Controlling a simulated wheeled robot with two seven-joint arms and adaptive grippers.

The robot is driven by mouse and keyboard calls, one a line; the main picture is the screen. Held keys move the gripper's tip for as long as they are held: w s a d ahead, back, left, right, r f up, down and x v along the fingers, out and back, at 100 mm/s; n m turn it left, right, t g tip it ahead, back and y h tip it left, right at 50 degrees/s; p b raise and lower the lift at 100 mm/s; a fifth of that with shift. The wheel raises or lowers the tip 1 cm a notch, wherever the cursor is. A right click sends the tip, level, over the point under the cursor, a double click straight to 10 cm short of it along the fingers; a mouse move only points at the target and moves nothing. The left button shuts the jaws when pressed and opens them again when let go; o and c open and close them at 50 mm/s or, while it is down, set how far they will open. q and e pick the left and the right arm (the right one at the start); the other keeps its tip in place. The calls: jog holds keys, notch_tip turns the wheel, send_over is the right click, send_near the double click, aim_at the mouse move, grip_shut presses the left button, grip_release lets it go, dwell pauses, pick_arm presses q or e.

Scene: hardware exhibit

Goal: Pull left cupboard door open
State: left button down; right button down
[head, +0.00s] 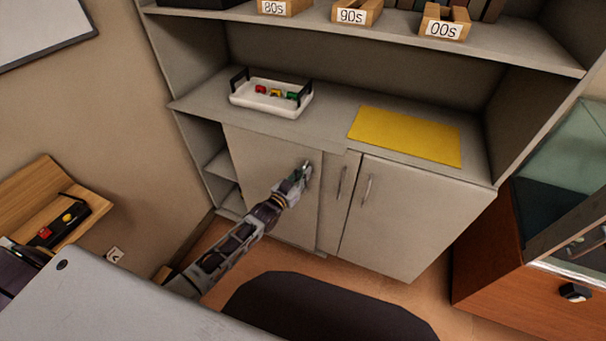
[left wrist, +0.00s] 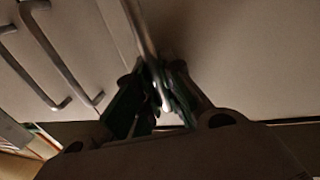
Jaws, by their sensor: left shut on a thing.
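The left cupboard door (head: 262,168) is a plain grey-beige panel below the counter. Its right edge appears to stand slightly out in front of the narrow panel beside it, but I cannot tell how far. My left gripper (head: 305,172) is at the upper right of this door, shut on its handle. In the left wrist view, the metal bar handle (left wrist: 139,28) runs down between the fingers of the left gripper (left wrist: 158,92). My right gripper is not in view.
Two more bar handles stand to the right, one on the narrow panel (head: 341,182), one on the right door (head: 420,215). The counter holds a white tray (head: 270,107) and a yellow mat (head: 405,136). A dark rounded shape (head: 325,312) is at the bottom. A wooden cabinet (head: 500,275) stands right.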

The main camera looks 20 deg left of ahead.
pick_arm(q)
jog(key=c, duration=1.8)
grip_release()
jog(key=shift+v, duration=6)
